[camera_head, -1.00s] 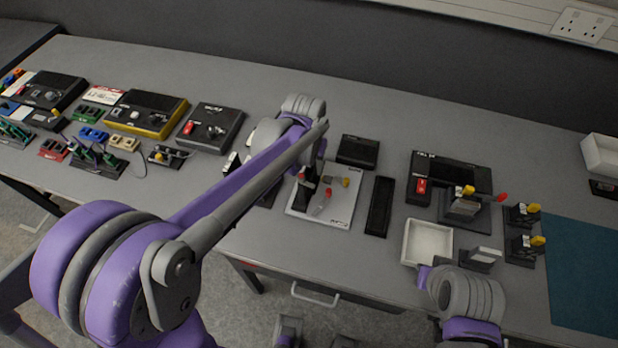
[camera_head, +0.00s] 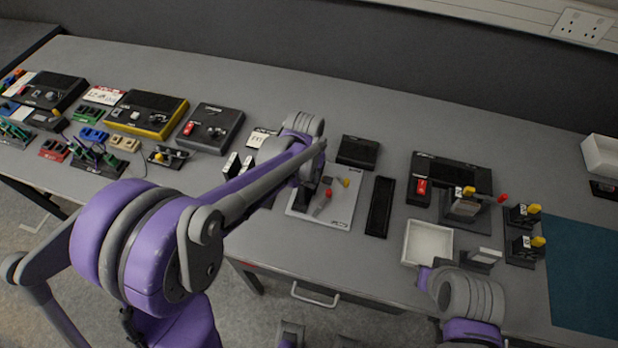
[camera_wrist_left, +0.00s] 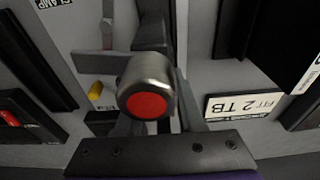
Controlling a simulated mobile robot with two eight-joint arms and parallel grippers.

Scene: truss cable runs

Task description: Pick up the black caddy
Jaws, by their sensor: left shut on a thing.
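In the left wrist view, my left gripper (camera_wrist_left: 155,125) is shut around a black upright piece (camera_wrist_left: 153,30), which looks like part of the black caddy. A silver cylinder with a red end (camera_wrist_left: 148,104) stands in front of it, close to the camera, and hides the contact. In the head view, a dark upright part (camera_head: 305,202) shows under my left wrist, over the pale board (camera_head: 338,212); my arm covers most of it. Whether its base touches the board cannot be told. My right arm enters at the lower right; its fingers are hidden.
A red-tipped grey piece (camera_head: 322,203) and a yellow piece (camera_head: 345,182) are on the board. A black strip (camera_head: 380,207), a black box (camera_head: 357,151) and a white tray (camera_head: 427,243) are to the right. A "FIT" card (camera_head: 262,138) lies left. The back of the table is clear.

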